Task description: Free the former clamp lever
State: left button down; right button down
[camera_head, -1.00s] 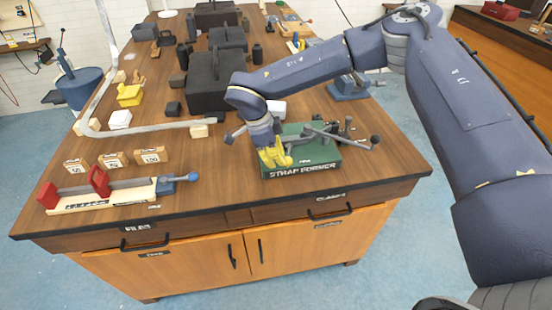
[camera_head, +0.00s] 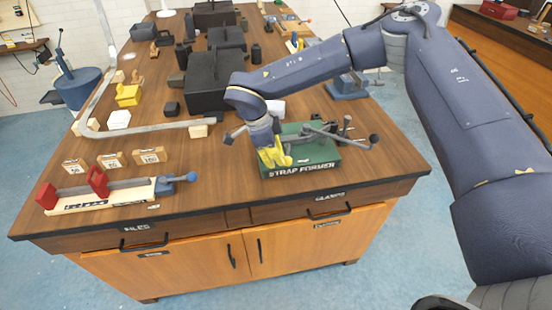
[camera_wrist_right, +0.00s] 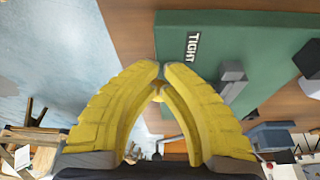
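The green strap former (camera_head: 312,160) stands at the front right of the bench. A grey lever with a dark ball knob (camera_head: 374,138) reaches right across its top, beside a short upright post. I cannot tell for certain which is the clamp lever. My right gripper (camera_head: 277,160) has yellow fingers pointing down at the former's left end. In the right wrist view its fingertips (camera_wrist_right: 162,69) are nearly together beside the green plate (camera_wrist_right: 235,32), marked TIGHT, with nothing visible gripped. Grey former parts (camera_wrist_right: 232,80) lie right of the fingertips, apart from them. My left gripper is out of view.
A bent grey strap (camera_head: 150,130) and black cases (camera_head: 208,90) stand farther back. The bench front between fixture and former is clear.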

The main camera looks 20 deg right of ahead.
jog(key=v, duration=1)
jog(key=shift+w, duration=0.25)
